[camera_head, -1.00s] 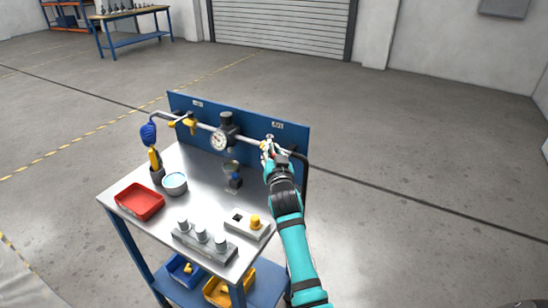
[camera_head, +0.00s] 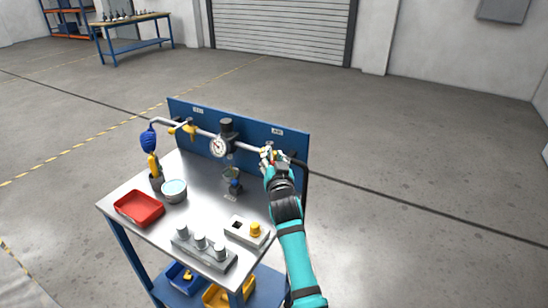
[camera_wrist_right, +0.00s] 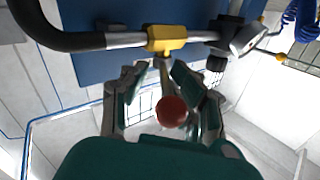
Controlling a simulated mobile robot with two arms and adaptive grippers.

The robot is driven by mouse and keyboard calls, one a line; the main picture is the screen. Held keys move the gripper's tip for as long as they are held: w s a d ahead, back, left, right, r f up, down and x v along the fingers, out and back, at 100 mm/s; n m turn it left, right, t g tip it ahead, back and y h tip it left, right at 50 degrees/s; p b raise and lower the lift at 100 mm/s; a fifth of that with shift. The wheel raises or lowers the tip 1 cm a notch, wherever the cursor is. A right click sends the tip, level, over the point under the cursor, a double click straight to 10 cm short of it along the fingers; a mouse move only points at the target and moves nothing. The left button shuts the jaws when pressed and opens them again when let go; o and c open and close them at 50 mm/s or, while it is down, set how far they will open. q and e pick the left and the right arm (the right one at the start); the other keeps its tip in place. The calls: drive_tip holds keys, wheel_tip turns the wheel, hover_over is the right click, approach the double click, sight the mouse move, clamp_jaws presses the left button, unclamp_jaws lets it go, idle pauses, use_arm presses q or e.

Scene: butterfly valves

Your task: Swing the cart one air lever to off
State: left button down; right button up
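A pipe runs along the blue panel (camera_head: 250,138) at the back of the steel cart. The right air valve has a yellow body (camera_wrist_right: 167,38), with a lever that points toward my wrist camera and ends in a red ball knob (camera_wrist_right: 172,111). My right gripper (camera_wrist_right: 157,78) is open, with one finger on each side of this lever and visible gaps beside it. In the head view my right gripper (camera_head: 266,154) largely hides the valve. A second yellow valve (camera_head: 187,128) is on the pipe's left part. My left gripper is not in view.
A gauge (camera_head: 217,147) and dark regulator (camera_head: 227,127) sit mid-pipe. A black hose (camera_wrist_right: 55,38) curves from the pipe's end. The cart top holds a red tray (camera_head: 139,208), a bowl (camera_head: 173,191) and grey blocks (camera_head: 203,248). The floor right of the cart is clear.

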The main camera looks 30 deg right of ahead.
wheel_tip(320, 180, up, 10)
idle(0.5)
drive_tip(key=shift+c, duration=0.2)
